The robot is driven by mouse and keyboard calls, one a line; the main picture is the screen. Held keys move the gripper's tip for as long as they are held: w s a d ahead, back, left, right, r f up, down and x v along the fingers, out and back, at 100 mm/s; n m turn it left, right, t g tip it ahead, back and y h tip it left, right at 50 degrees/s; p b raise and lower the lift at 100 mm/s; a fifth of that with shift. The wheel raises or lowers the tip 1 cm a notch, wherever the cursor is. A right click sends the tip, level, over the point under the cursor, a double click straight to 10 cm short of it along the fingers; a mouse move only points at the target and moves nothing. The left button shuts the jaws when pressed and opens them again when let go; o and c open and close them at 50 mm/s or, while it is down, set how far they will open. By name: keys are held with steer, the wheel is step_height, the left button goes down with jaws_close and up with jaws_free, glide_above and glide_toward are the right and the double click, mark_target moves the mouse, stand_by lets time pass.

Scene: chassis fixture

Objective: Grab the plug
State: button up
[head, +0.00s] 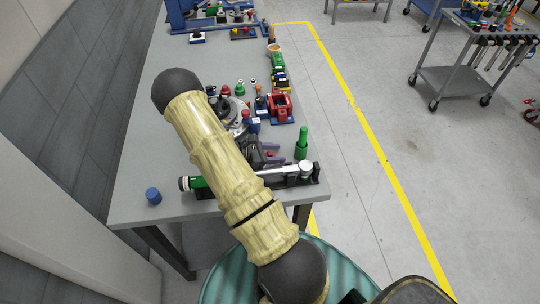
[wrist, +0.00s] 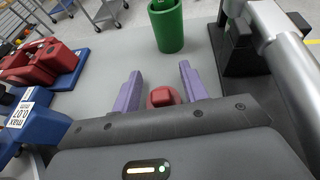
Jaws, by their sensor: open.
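A small red piece with a rounded top (wrist: 163,97), which I take to be the plug, stands on the grey table between the two purple fingers of my gripper (wrist: 160,72). The fingers are spread, with a visible gap on each side of the piece. Its lower part is hidden behind the gripper body. In the head view, my gripper (head: 276,156) is low over the table's right part, largely hidden behind my arm. A spot of red (head: 270,154) shows between the fingers there.
A green cylinder (wrist: 167,26) stands just beyond the fingers. A black fixture with a silver bar (wrist: 285,40) is close on the right. A red part on a blue base (wrist: 40,65) is at left. A blue cylinder (head: 153,196) stands at the table's near left.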

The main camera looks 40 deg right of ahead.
mark_target(275, 154)
steer(key=shift+c, duration=0.4)
jaws_close()
step_height(275, 154, up, 10)
steer(key=b, duration=0.1)
steer(key=shift+b, duration=0.3)
